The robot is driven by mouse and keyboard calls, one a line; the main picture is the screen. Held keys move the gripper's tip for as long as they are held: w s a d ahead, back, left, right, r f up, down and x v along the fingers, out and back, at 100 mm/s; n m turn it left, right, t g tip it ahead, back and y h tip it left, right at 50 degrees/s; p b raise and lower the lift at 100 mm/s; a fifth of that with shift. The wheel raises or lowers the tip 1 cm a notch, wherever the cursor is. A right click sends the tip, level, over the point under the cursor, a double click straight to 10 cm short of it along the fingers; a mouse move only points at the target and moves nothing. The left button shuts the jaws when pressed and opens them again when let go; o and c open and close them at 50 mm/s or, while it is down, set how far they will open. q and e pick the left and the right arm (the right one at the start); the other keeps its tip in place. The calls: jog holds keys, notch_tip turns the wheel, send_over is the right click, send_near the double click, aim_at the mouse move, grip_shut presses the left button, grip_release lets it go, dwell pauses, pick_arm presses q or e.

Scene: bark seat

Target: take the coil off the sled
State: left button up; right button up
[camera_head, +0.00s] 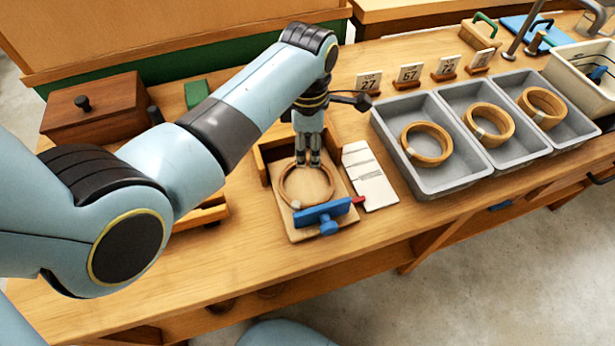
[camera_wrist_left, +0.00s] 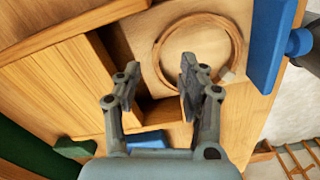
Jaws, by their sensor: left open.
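The coil (camera_head: 281,186) is a thin light-brown ring lying flat on the sled (camera_head: 292,229), a pale wooden board with a blue clamp bar (camera_head: 322,213) across its near end. My left gripper (camera_head: 308,163) points down over the far part of the coil, its fingers apart. In the left wrist view the open left gripper (camera_wrist_left: 160,82) has nothing between its fingers; the coil (camera_wrist_left: 239,42) shows beyond the fingertips, with a small pale tag on it. Whether a fingertip touches the coil cannot be told. My right gripper is not in view.
A white card (camera_head: 369,176) lies right of the sled. Grey trays (camera_head: 432,188) with larger wooden rings stand further right, behind them number cards (camera_head: 369,83). A brown box (camera_head: 97,107) stands at the left. The bench front is clear.

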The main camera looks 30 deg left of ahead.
aim_at(307, 161)
pick_arm(q)
jog(key=f, duration=0.3)
jog(key=shift+a, duration=0.25)
jog(key=shift+w+f, duration=0.1)
jog(key=shift+f, duration=0.25)
jog(key=shift+c, duration=1.3)
jog(key=c, duration=0.5)
grip_shut()
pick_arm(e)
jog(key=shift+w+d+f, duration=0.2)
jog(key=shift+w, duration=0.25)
